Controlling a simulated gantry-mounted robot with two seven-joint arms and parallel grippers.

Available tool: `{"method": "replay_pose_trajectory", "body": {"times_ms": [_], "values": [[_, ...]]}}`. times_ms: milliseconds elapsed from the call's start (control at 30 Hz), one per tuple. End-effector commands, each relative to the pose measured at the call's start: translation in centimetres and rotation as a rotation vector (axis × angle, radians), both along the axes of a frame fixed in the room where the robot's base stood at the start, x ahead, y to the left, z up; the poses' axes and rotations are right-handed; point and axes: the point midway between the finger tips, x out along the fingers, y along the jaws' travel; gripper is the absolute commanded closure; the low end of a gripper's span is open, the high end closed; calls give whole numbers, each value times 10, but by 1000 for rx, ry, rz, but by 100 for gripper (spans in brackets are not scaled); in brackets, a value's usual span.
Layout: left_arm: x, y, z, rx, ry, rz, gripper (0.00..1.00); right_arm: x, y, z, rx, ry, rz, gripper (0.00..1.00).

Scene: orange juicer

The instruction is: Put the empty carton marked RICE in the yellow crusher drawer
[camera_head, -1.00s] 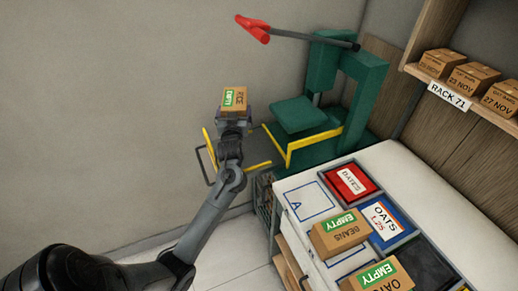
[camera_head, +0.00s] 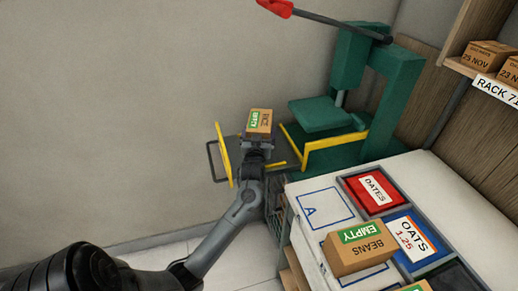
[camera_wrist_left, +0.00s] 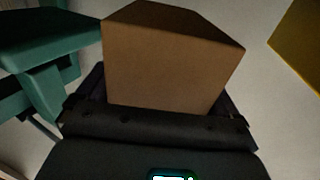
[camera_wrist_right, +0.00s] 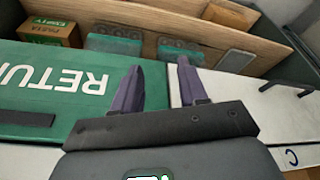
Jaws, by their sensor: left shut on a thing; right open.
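The RICE carton (camera_head: 260,121), brown with a green EMPTY label, is held in my left gripper (camera_head: 259,143) over the yellow-edged crusher drawer (camera_head: 223,155). The drawer sticks out from the green crusher, and my gripper and arm hide part of its inside. The carton (camera_wrist_left: 165,55) fills the middle of the left wrist view, between the jaws. The green crusher (camera_head: 390,95) stands behind and to the right, with a red-handled lever (camera_head: 335,20). My right gripper (camera_wrist_right: 160,90) shows only in its own wrist view, open and empty, above a green surface lettered RETU.
A counter right of the drawer holds a BEANS carton (camera_head: 360,248) marked EMPTY, a red DATES bin (camera_head: 374,190) and a blue OATS bin (camera_head: 410,237). A shelf with small cartons (camera_head: 487,55) is at upper right. Bare wall lies left of the drawer.

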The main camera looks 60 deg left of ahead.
Motion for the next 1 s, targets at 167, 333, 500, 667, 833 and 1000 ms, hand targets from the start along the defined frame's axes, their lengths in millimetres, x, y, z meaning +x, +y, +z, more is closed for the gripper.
{"method": "replay_pose_trajectory", "body": {"times_ms": [167,333,500,667,833,1000], "values": [[0,0,-12,0,-1,-1,41,1,0,-3,-1,-2,0,57],[0,0,-34,-1,2,0,41,1,0,-9,-1,-4,1,57],[0,0,-55,-1,-1,0,41,1,-1,-15,-5,-4,2,57],[0,0,-57,0,-3,0,41,1,-3,-14,-11,-4,6,57],[0,0,-57,0,-3,0,41,1,-3,-14,-11,-4,6,57],[0,0,-60,-1,-1,0,3,1,-3,-15,-10,-3,6,57]]}}
